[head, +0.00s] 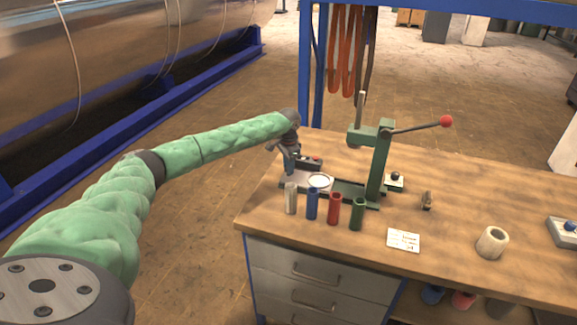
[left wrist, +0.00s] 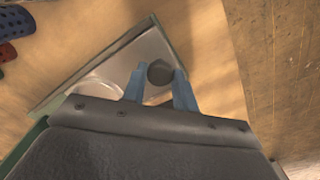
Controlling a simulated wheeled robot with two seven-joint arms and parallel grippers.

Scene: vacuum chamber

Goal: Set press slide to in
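The green arbor press (head: 381,165) stands on the wooden bench, with a red-balled lever (head: 446,121) reaching right. Its slide (head: 349,187) is a flat metal plate extending left from the column, with a pale round dish (head: 320,181) on it. In the left wrist view the slide (left wrist: 130,62) shows as a silver plate with green edges, with a dark round knob (left wrist: 160,72) near its end. My left gripper (head: 287,170) is low at the slide's left end. Its blue fingertips (left wrist: 159,76) stand on either side of the knob; whether they press on it is unclear.
White, blue (head: 312,204), red (head: 334,209) and green (head: 357,214) cylinders stand along the slide's front side. A small dark box (head: 308,163) is behind it. A white card (head: 403,240) and a pale hollow cylinder (head: 492,243) lie to the right. The bench's left edge is close.

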